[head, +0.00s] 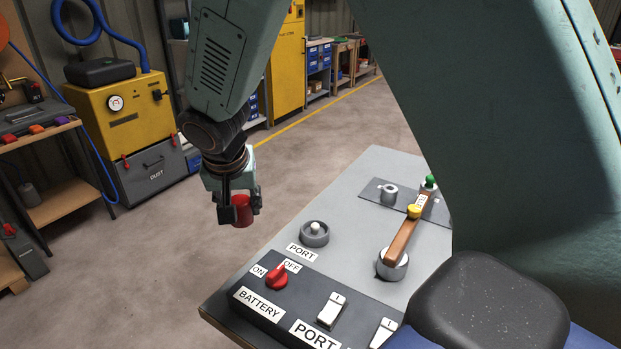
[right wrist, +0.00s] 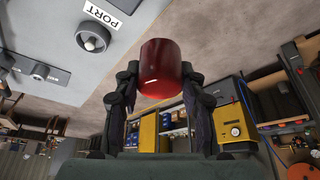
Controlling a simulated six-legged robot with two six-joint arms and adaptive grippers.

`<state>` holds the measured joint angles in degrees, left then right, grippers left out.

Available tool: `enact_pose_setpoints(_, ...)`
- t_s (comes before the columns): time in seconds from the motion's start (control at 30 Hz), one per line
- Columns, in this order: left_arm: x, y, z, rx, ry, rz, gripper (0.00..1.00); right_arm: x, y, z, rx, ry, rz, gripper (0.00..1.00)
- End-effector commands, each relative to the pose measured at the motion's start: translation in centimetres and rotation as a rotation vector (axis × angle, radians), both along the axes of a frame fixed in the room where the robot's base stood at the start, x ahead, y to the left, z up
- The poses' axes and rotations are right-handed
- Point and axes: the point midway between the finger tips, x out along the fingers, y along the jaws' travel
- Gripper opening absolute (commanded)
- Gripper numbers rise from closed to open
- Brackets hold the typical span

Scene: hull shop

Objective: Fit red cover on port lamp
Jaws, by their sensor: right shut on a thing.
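The red cover (head: 243,209) is a small cup-like cylinder. My right gripper (head: 238,212) is shut on it and holds it in the air, left of the console. In the right wrist view the red cover (right wrist: 161,68) sits between the two fingers. The port lamp (head: 315,233) is a grey round base with a small white bulb, uncovered, on the console top beside a PORT label. It also shows in the right wrist view (right wrist: 93,38), apart from the cover. My left gripper is out of view.
The console (head: 345,190) carries a red battery knob (head: 277,277), pale rocker switches (head: 331,310), and a wooden lever (head: 402,238) with a yellow knob. A green-topped part (head: 430,184) stands behind. A yellow machine (head: 125,115) stands back left. Open floor lies left of the console.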

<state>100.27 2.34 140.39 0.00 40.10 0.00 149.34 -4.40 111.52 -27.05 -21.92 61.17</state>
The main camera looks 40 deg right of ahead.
Motion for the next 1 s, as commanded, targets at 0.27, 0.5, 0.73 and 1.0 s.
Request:
enact_pose_setpoints(0.27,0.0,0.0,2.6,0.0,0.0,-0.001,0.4,-0.1,-5.0,-0.8,0.005,0.002,-0.302,0.19)
enact_pose_setpoints(0.5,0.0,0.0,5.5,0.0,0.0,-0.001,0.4,-0.5,-12.3,-2.0,0.003,-0.002,-0.7,0.19)
enact_pose_setpoints(0.73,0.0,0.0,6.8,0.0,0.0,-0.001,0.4,-1.1,-16.8,-2.9,0.001,-0.008,-0.926,0.19)
enact_pose_setpoints(1.0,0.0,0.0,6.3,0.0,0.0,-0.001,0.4,-1.1,-17.3,-3.8,0.0,-0.009,-0.951,0.19)
